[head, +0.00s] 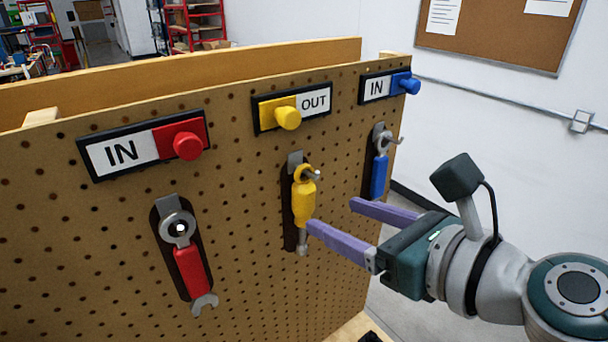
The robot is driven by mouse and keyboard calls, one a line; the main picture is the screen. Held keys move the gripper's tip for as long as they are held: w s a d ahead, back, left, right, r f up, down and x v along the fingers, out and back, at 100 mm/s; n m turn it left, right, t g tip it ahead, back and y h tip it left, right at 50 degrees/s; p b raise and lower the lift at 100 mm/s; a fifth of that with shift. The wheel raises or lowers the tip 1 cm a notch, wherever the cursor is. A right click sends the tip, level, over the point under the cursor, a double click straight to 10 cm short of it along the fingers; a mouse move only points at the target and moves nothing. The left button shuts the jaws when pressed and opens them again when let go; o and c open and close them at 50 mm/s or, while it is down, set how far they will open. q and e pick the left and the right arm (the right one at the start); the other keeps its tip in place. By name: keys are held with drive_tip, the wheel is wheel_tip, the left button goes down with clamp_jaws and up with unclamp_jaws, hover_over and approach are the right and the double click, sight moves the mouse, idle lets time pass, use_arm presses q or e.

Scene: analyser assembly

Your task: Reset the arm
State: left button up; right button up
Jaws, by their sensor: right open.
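My right gripper (338,223) comes in from the right with its two purple fingers apart and nothing between them. Its fingertips are in front of the pegboard (235,250), near the yellow-handled tool (304,200), which hangs on a hook. The nearer fingertip overlaps the tool's lower right side in the picture; I cannot tell whether they touch. The farther fingertip points toward the space below the blue-handled tool (379,175), which hangs on its hook. A red-handled wrench (192,268) hangs at the left. My left gripper is not in view.
Above the tools are an IN label with a red button (187,146), an OUT label with a yellow button (288,117), and an IN label with a blue knob (411,86). A white wall with a corkboard (490,30) stands behind. Open floor shows right of the pegboard.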

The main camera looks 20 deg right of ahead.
drive_tip(key=s+d+f+n+g+h, duration=0.15)
drive_tip(key=s+n+g, duration=0.35)
drive_tip(key=s+n, duration=0.8)
drive_tip(key=s+d+f+n+g+h, duration=0.2)
drive_tip(key=s+n+g, duration=0.45)
drive_tip(key=n, duration=1.25)
wheel_tip(320, 180, up, 14)
drive_tip(key=s+n+t+h+p, duration=0.1)
drive_tip(key=s+n+p, duration=0.1)
drive_tip(key=p, duration=1.1)
drive_tip(key=shift+s+d+f, duration=0.2)
drive_tip(key=shift+s+f, duration=0.05)
drive_tip(key=shift+t, duration=0.25)
